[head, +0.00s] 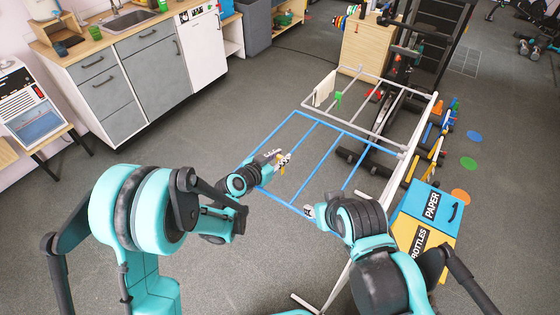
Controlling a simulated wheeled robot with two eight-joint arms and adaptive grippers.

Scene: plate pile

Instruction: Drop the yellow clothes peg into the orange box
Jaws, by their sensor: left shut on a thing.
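My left gripper (280,160) is over the blue wing of the drying rack (300,112). It is shut on a small yellow thing, which I take for the yellow clothes peg (283,162); the peg is tiny and partly hidden by the fingers. My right gripper (309,211) is at the near edge of the blue wing; its fingers are too small to tell open from shut. A yellow-orange box marked BOTTLES (441,263) stands on the floor at the right, partly hidden by my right arm. It is the nearest match to the orange box.
A blue box marked PAPER (424,204) adjoins the BOTTLES box. Gym equipment stands behind the rack. Kitchen cabinets (156,82) line the upper left.

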